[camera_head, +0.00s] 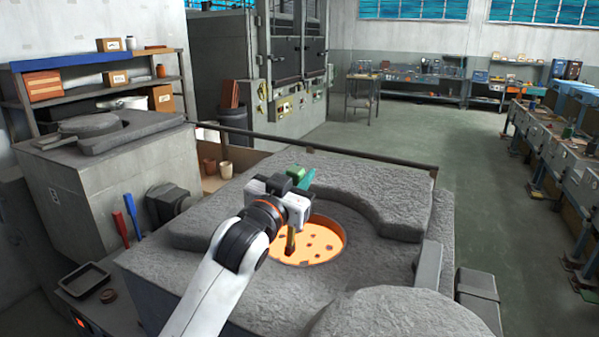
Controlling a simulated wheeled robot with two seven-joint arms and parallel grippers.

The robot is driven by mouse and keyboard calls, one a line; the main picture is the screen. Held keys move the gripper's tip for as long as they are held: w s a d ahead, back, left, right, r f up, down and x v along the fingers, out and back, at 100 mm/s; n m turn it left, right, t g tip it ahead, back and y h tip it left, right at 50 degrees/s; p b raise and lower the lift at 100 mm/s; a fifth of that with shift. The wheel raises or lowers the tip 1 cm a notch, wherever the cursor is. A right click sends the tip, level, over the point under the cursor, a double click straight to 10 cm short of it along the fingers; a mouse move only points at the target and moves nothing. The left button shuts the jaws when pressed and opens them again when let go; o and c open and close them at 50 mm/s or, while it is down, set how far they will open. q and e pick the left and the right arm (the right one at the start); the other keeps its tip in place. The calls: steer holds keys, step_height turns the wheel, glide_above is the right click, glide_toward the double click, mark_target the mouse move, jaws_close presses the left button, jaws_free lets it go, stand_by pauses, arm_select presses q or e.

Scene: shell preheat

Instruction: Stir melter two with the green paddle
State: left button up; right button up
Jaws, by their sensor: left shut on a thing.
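The open melter (380,260) in front of me is a grey stone-like block with a round pool of glowing orange melt (322,243), dotted with dark specks. The paddle's green upper end shows above the jaws. A brownish shaft (290,242) below the gripper stands about upright, and its lower end reaches the melt. The paddle's tip is hidden. I cannot read a number on this melter. My right gripper is not in view.
A red paddle (120,228) and a blue paddle (132,216) stand at the left. A second, covered melter (95,175) is behind them. A round grey lid (400,315) lies at the front right. A dark rail (345,153) runs behind the open melter.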

arm_select(q)
steer(key=d, duration=0.1)
steer(key=s+d, duration=0.1)
steer(key=d, duration=0.1)
steer(key=shift+s+d, duration=0.25)
steer(key=shift+d, duration=0.15)
steer(key=w+d, duration=0.2)
steer(key=w, duration=0.1)
steer(key=shift+w+d+p, duration=0.1)
steer(key=shift+d+p, duration=0.2)
steer(key=shift+d, duration=0.05)
stand_by(0.3)
